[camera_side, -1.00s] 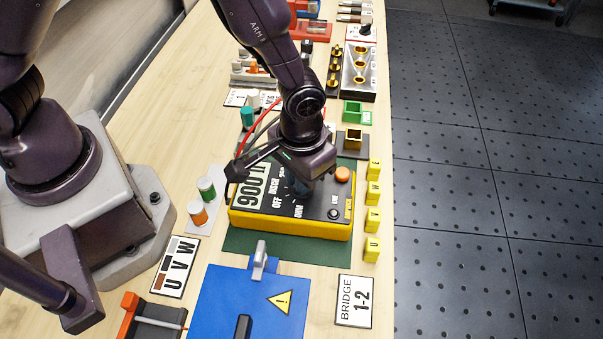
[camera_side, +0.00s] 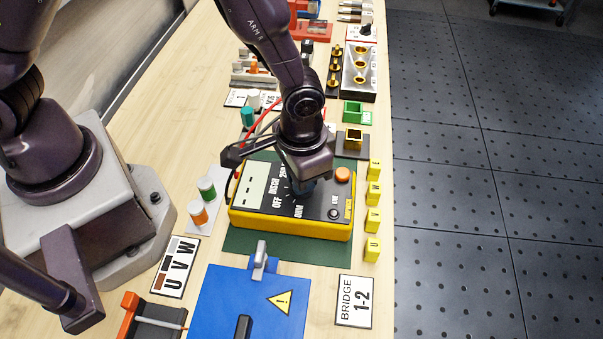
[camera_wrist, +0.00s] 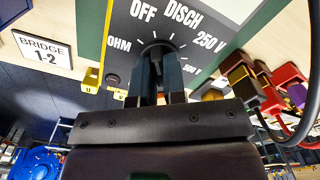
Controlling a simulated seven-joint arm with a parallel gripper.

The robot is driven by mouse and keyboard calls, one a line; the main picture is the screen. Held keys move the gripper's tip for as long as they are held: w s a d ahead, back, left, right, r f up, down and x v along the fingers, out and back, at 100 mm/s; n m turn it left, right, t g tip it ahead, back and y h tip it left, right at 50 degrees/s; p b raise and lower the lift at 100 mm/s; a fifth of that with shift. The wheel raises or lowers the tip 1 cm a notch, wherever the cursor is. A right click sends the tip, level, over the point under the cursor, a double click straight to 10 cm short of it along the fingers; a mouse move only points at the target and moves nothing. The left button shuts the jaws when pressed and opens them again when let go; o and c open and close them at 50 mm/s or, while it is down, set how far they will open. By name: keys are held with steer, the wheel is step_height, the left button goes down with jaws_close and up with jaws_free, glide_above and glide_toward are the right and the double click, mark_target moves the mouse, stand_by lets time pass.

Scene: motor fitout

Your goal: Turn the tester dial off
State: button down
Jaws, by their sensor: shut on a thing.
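The tester (camera_side: 290,227) is a yellow box with a dark face, lying on a green mat (camera_side: 245,243). Its display (camera_side: 254,185) shows no number, only faint marks. Its dial (camera_wrist: 155,50) is a dark knob ringed by white ticks and the labels OHM, OFF, DISCH, 250 V and 500. My gripper (camera_wrist: 157,72) is shut on the dial, fingers pointing at the tester face. In the side view my gripper (camera_side: 301,188) is over the dial and hides most of it. I cannot tell exactly which label the dial points at.
An orange button (camera_side: 343,174) and a small round LINE socket (camera_side: 334,213) sit beside the dial. Yellow lettered blocks (camera_side: 372,220) stand to the right. A blue box with a warning sign (camera_side: 245,305) is in front. Green and orange cylinders (camera_side: 206,188) stand at left.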

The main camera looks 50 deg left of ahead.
mark_target(290, 191)
steer(key=c, duration=1.2)
jaws_free()
steer(key=shift+r, duration=0.1)
step_height(290, 191, up, 13)
steer(key=shift+f, duration=0.1)
steer(key=s+a+r+t, duration=0.2)
steer(key=s+a+r, duration=0.1)
steer(key=a+r, duration=0.2)
steer(key=s+a+r+n+t, duration=0.1)
steer(key=s+a+r, duration=0.3)
steer(key=a+r, duration=0.1)
steer(key=s+a+r+n+t, duration=0.1)
steer(key=s+a+r+t, duration=0.1)
steer(key=a+r, duration=0.3)
steer(key=shift+s+a+r+t, duration=0.2)
steer(key=shift+s+a+t, duration=0.1)
steer(key=shift+s+a, duration=0.55)
